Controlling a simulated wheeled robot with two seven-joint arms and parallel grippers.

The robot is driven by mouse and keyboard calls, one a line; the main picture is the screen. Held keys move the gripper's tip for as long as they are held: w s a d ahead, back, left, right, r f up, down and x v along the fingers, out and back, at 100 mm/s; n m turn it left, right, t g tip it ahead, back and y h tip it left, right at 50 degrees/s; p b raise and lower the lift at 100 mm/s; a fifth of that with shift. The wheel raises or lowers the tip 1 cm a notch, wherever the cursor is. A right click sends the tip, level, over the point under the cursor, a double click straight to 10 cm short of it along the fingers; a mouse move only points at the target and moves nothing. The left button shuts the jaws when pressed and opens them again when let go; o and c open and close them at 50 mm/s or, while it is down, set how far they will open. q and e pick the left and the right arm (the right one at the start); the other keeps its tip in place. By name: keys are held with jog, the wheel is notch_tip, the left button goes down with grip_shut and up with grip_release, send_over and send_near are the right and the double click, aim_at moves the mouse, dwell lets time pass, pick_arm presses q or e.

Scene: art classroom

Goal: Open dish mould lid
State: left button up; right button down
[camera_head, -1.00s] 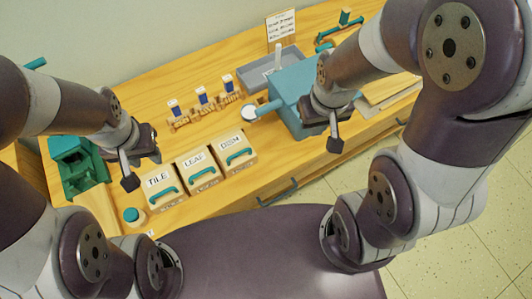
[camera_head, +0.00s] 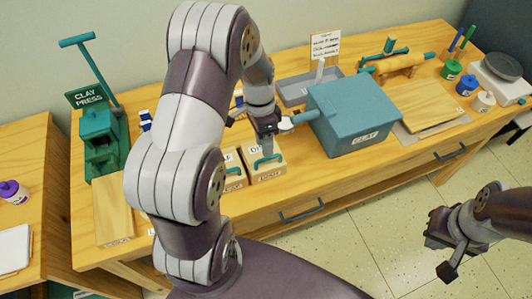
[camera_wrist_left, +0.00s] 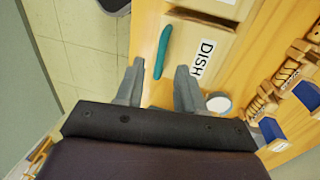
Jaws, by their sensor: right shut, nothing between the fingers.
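The dish mould is a small pale wooden box (camera_head: 268,174) with a teal handle (camera_head: 266,160) on its lid, near the table's front edge. My left gripper (camera_head: 267,137) is above it, its arm hiding part of the label. In the left wrist view, the box's "DISH" label (camera_wrist_left: 203,60) and teal handle (camera_wrist_left: 163,50) show. My left gripper (camera_wrist_left: 160,68) is open there, its fingers on either side of the handle's near end; I cannot tell whether they touch it. My right gripper (camera_head: 444,246) is shut and empty, over the floor at the right.
The leaf mould (camera_head: 234,180) stands left of the dish mould; the tile mould is hidden by my arm. A large teal box (camera_head: 352,112) stands right of the dish mould. A white round-ended tool (camera_wrist_left: 218,103) lies close to the left fingers. The clay press (camera_head: 98,140) is at left.

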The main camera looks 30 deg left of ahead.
pick_arm(q)
jog(key=f, duration=0.4)
jog(key=shift+s+d, duration=0.2)
jog(key=shift+d, duration=0.05)
grip_shut()
